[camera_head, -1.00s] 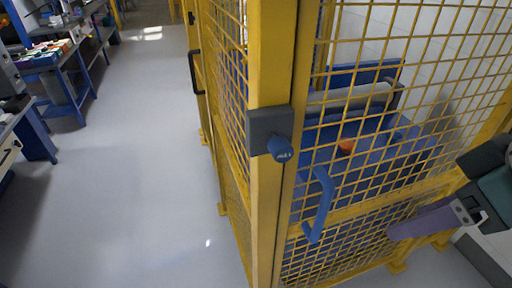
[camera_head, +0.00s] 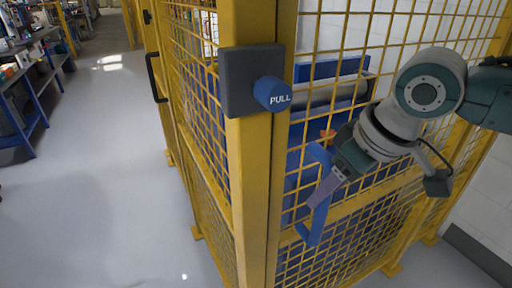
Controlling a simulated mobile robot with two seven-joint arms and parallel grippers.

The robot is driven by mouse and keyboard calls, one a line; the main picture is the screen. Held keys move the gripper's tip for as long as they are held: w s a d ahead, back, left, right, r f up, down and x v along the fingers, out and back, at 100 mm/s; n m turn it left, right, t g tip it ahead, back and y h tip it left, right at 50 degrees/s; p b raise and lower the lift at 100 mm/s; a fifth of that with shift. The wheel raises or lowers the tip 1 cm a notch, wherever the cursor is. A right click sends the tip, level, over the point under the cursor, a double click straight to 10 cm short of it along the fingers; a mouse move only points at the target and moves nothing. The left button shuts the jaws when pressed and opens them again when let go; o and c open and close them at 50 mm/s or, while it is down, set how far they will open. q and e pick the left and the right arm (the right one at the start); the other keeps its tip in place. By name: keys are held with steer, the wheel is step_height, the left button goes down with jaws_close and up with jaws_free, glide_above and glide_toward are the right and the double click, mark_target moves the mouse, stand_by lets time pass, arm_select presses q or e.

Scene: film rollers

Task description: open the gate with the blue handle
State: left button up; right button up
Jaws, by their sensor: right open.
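The blue handle (camera_head: 318,222) is an upright bar on the yellow mesh gate (camera_head: 283,140), right of the corner post. The gate looks closed, with its edge against the post. A blue knob marked PULL (camera_head: 272,94) sits on a dark latch block (camera_head: 240,82) above the handle. My right gripper (camera_head: 322,192) is open, its purple finger crossing in front of the handle's middle and hiding part of it. I cannot tell whether it touches the handle or whether the bar is between the fingers. My left gripper is out of view.
Behind the mesh are a grey roller (camera_head: 335,94), blue machinery and a small orange thing (camera_head: 327,136). A black handle (camera_head: 154,78) is on the fence at left. Workbenches (camera_head: 35,80) stand far left. The grey floor (camera_head: 100,200) between is clear.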

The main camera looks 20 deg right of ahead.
steer(key=shift+w+f, duration=0.25)
steer(key=shift+f, duration=0.4)
jaws_close()
stand_by(1.0)
